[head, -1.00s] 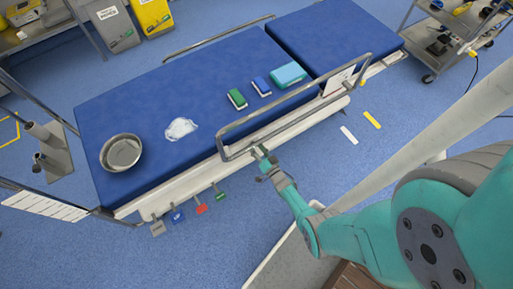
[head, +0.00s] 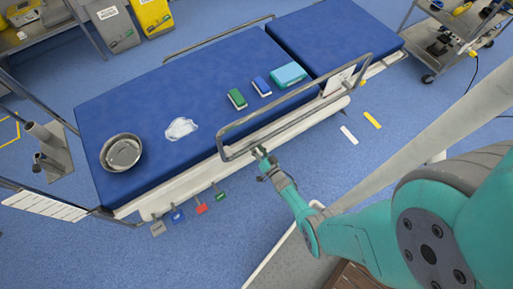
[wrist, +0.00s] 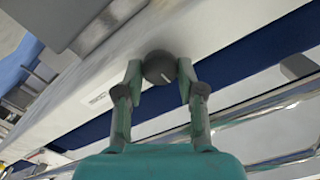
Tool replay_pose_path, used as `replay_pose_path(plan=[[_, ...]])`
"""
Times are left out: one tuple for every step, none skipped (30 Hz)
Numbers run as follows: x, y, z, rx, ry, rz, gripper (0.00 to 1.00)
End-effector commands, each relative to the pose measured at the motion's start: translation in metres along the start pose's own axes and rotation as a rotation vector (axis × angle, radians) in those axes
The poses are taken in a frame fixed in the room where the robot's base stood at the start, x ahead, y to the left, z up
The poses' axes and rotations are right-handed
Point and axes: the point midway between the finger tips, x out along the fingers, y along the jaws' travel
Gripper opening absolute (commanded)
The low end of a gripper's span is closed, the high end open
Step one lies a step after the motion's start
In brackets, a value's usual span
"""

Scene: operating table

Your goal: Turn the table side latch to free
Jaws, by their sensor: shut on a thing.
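The side latch is a dark round knob (wrist: 160,67) with a light mark on its face, on the pale side of the operating table. In the wrist view my gripper (wrist: 160,74) has one finger on each side of the knob and is shut on it. In the head view my gripper (head: 262,155) is at the table's near side, below the side rail, and hides the knob. The operating table (head: 150,88) has a blue padded top.
A metal side rail (head: 290,105) runs just above my gripper. Several coloured tags, including a red one (head: 201,208), hang along the table's near edge to the left. A steel bowl (head: 121,152), a white cloth (head: 181,129) and small boxes lie on the table.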

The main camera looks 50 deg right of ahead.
Motion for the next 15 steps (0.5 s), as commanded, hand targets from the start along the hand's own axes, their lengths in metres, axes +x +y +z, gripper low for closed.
replay_pose_path(plan=[[0.0, 0.0005, 0.0001, -0.03, -0.001, 0.002, 0.04], [-0.0001, 0.0005, 0.0001, -0.05, -0.001, 0.002, 0.04], [-0.0001, 0.0004, 0.0001, -0.081, -0.001, 0.002, 0.04], [-0.0001, 0.0003, 0.0001, -0.105, -0.001, 0.002, 0.04], [-0.0001, 0.0003, 0.0002, -0.131, -0.001, 0.002, 0.04], [-0.0001, 0.0002, 0.0002, -0.167, -0.001, 0.002, 0.04], [-0.0001, 0.0001, 0.0002, -0.195, -0.001, 0.002, 0.04], [-0.0001, 0.0001, 0.0002, -0.223, -0.001, 0.002, 0.04], [-0.0001, 0.0, 0.0003, -0.261, -0.001, 0.002, 0.04], [-0.0001, -0.0001, 0.0003, -0.29, -0.001, 0.002, 0.04], [-0.0002, -0.0001, 0.0004, -0.319, -0.001, 0.002, 0.04], [-0.0002, -0.0002, 0.0004, -0.357, -0.001, 0.002, 0.04], [-0.0002, -0.0003, 0.0004, -0.385, -0.001, 0.002, 0.04], [-0.0002, -0.0004, 0.0005, -0.414, -0.001, 0.002, 0.04], [-0.0002, -0.0004, 0.0005, -0.452, -0.001, 0.002, 0.04]])
